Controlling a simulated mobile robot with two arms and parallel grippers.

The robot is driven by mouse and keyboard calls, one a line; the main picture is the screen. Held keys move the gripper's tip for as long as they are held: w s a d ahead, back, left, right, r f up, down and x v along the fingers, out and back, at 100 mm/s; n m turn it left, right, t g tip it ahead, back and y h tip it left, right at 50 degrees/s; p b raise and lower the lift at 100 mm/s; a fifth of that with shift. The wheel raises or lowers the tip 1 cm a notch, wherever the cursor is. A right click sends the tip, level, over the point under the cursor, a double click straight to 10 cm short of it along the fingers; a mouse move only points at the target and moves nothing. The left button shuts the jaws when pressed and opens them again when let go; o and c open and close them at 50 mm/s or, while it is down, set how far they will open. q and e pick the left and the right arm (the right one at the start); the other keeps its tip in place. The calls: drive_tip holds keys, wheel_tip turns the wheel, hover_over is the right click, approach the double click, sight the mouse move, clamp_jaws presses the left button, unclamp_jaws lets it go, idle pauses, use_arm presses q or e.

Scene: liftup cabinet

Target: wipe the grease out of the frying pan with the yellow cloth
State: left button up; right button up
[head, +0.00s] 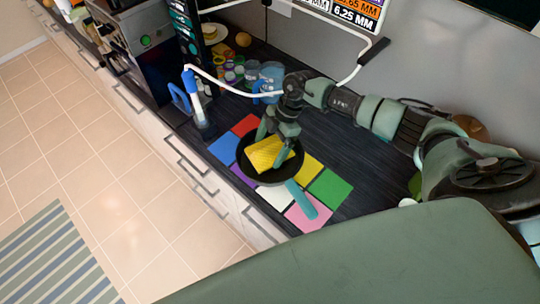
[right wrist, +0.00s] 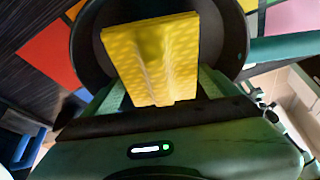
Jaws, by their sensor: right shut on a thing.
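The black frying pan (head: 244,166) sits on colored squares on the dark counter, its teal handle (head: 301,200) pointing toward the front right. The yellow cloth (head: 268,152) is at the pan's inside. My right gripper (head: 275,141) is over the pan and shut on the cloth. In the right wrist view the cloth (right wrist: 155,55) stands between the fingers, with the pan's dark rim (right wrist: 240,40) around it. I cannot tell whether the cloth touches the pan floor, and no grease can be made out. My left gripper is not in view.
Colored squares, including a green one (head: 329,187), lie under and around the pan. A white bar (head: 230,88) crosses above. The counter right of the pan is fairly clear.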

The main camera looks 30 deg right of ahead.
drive_tip(key=shift+r+b, duration=0.3)
drive_tip(key=shift+r, duration=3.35)
